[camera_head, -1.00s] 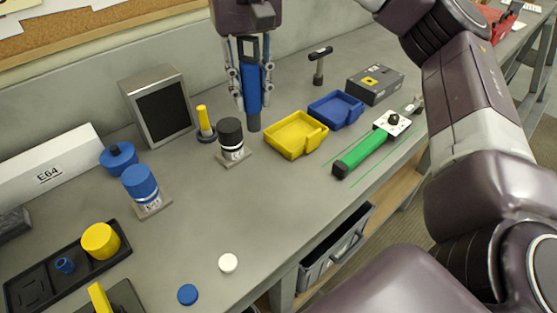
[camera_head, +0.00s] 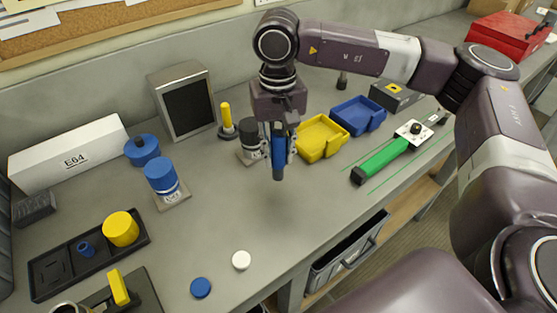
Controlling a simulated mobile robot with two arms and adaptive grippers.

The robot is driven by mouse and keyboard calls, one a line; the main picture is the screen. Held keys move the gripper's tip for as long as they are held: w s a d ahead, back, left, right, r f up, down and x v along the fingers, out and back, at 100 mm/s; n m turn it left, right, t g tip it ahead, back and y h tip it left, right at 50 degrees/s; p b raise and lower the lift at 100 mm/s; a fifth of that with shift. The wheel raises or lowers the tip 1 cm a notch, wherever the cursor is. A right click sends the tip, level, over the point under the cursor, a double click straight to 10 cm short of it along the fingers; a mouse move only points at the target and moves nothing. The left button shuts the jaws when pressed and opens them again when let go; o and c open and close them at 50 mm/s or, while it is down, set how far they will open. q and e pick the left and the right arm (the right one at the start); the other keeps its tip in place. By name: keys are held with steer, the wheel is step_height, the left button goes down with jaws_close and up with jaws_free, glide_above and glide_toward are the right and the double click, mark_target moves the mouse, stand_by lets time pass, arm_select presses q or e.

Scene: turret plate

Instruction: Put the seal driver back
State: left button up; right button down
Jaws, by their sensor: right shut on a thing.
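A blue tool with a grey lower end, which I take to be the seal driver (camera_head: 279,160), hangs upright in my right gripper (camera_head: 279,148). The gripper points down and is shut on the blue part. The tool's lower end appears to be above the bench top, in front of the black-topped cylinder (camera_head: 251,138) and left of the yellow tray (camera_head: 321,138). My left gripper is out of view.
A blue-capped cylinder (camera_head: 161,176), a yellow-handled tool (camera_head: 226,118) and a grey screen (camera_head: 188,104) stand left of the gripper. A blue tray (camera_head: 358,115) and a green-handled tool (camera_head: 383,162) lie right. White (camera_head: 241,260) and blue (camera_head: 201,288) discs lie in front; bare bench lies between.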

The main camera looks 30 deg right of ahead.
mark_target(279, 165)
step_height(279, 165, down, 3)
steer(key=shift+d+f+p, duration=0.1)
steer(key=shift+f+p, duration=0.1)
steer(key=shift+p, duration=0.1)
steer(key=shift+f, duration=0.1)
steer(key=shift+f+b, duration=0.25)
steer(key=shift+b, duration=0.05)
steer(key=c, duration=1.6)
jaws_free()
steer(key=shift+r, duration=0.15)
